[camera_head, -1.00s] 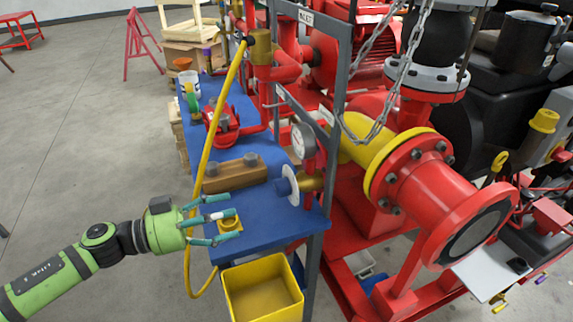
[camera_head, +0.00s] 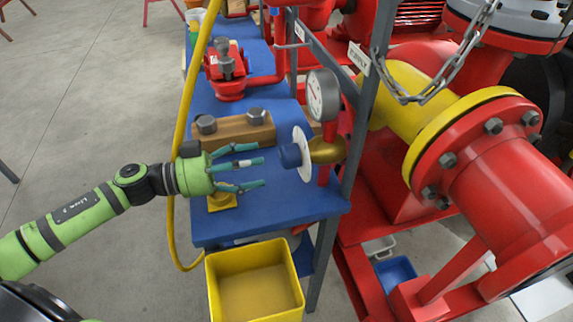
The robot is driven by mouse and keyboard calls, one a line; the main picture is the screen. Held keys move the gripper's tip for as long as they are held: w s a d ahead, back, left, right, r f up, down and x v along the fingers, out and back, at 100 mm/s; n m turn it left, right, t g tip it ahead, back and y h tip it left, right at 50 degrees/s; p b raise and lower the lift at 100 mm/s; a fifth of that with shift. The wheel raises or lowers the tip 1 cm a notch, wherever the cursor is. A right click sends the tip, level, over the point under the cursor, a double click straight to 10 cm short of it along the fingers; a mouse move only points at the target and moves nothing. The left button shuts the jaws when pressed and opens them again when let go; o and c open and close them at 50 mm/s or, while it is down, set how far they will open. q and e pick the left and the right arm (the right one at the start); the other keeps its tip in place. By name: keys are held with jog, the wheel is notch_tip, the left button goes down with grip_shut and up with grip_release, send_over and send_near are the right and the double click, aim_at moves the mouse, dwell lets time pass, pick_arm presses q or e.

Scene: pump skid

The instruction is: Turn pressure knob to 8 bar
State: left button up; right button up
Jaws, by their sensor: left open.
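The pressure knob (camera_head: 290,155) is blue and sits in front of a white round dial plate (camera_head: 302,150) on a brass valve body (camera_head: 326,150). A round pressure gauge (camera_head: 321,95) with a white face stands just above it; its reading is too small to tell. My left gripper (camera_head: 262,172) is open, its teal fingers pointing right toward the knob. The fingertips are a short way left of the knob and slightly lower in the picture, apart from it. The knob's setting marks cannot be read. My right gripper is not in view.
The blue bench top (camera_head: 270,211) lies below. A wooden block with bolts (camera_head: 232,131) and a red vise (camera_head: 228,75) stand behind the gripper. A yellow hose (camera_head: 183,120) hangs near my left wrist. A yellow bin (camera_head: 254,284) stands in front. Red pipework (camera_head: 510,190) fills the right.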

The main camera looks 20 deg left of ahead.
aim_at(282, 160)
pick_arm(q)
jog(key=shift+w+d+r, duration=0.15)
jog(key=shift+w+d, duration=0.2)
jog(key=shift+d, duration=0.25)
jog(key=p+x, duration=0.1)
jog(key=x, duration=0.4)
jog(key=shift+w+d+p, duration=0.15)
jog(key=shift+d+p, duration=0.15)
jog(key=shift+p, duration=0.05)
jog(key=c, duration=1.1)
